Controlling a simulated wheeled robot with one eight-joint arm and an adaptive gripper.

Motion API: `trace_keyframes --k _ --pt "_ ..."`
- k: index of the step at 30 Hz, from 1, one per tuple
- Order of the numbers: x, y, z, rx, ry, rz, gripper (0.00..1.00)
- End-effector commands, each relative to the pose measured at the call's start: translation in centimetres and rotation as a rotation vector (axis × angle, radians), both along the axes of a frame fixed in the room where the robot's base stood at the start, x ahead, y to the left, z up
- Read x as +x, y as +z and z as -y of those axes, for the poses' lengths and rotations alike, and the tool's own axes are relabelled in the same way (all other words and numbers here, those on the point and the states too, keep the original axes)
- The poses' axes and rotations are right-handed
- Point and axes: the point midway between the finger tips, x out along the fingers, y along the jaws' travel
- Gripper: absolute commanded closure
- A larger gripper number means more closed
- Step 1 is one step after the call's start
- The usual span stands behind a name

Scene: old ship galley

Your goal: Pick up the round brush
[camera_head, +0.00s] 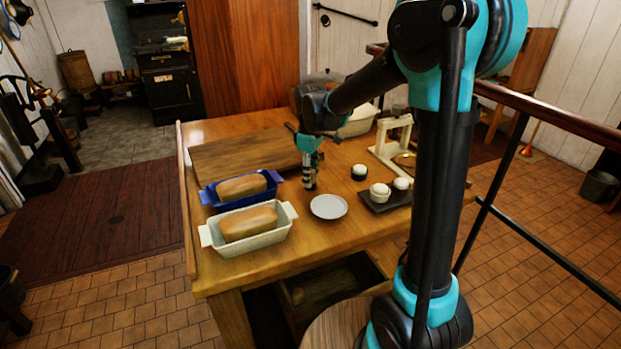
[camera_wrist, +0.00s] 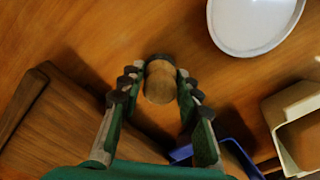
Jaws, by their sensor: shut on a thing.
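The round brush (camera_wrist: 160,84) shows in the wrist view as a short, round wooden piece with a dark band at its far end. My gripper (camera_wrist: 157,74) is shut on it, with one finger on each side. In the head view my gripper (camera_head: 310,178) points down at the table top, between the blue loaf dish and the grey plate. There the fingers mostly hide the brush. I cannot tell whether the brush touches the table.
A grey plate (camera_head: 329,206) lies just right of my gripper. Left are a blue dish (camera_head: 209,197) and a pale dish (camera_head: 271,243), each holding a loaf. A wooden board (camera_head: 240,153) lies behind.

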Motion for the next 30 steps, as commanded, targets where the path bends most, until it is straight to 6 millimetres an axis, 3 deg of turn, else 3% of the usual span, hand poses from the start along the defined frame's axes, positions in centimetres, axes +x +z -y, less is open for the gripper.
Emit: trace_keyframes --k 8,21,30 --pt "0.0 3.7 0.0 0.000 0.000 0.000 0.94" --pt "0.0 13.9 0.0 0.000 0.000 0.000 0.94" --pt "0.0 18.3 0.0 0.000 0.000 0.000 0.94"
